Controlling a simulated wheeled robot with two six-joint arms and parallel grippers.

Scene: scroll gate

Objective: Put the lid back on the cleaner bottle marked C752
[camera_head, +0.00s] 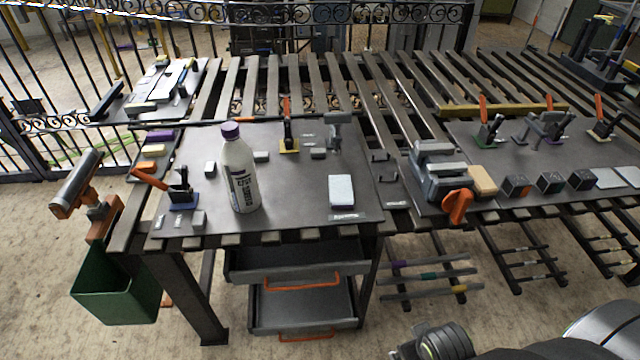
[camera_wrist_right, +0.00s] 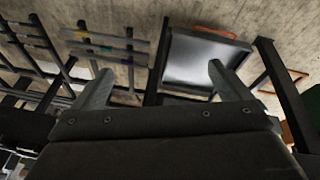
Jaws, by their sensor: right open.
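A white bottle (camera_head: 240,178) with dark lettering stands upright on the left table plate in the head view. A purple cap-like top (camera_head: 230,131) sits on its neck. The print is too small to read, so I cannot confirm the marking C752. I see no separate loose lid that I can make out. My right gripper (camera_wrist_right: 158,76) is open and empty in the right wrist view, with the bottle out of that view. My left gripper is not in view.
The left steel plate (camera_head: 290,205) holds orange-handled clamps, small blocks and a white-topped block (camera_head: 341,191). A green bin (camera_head: 115,290) hangs at the left edge. Drawers (camera_head: 300,302) sit below. The right plate holds a grey vise (camera_head: 440,172) and several blocks.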

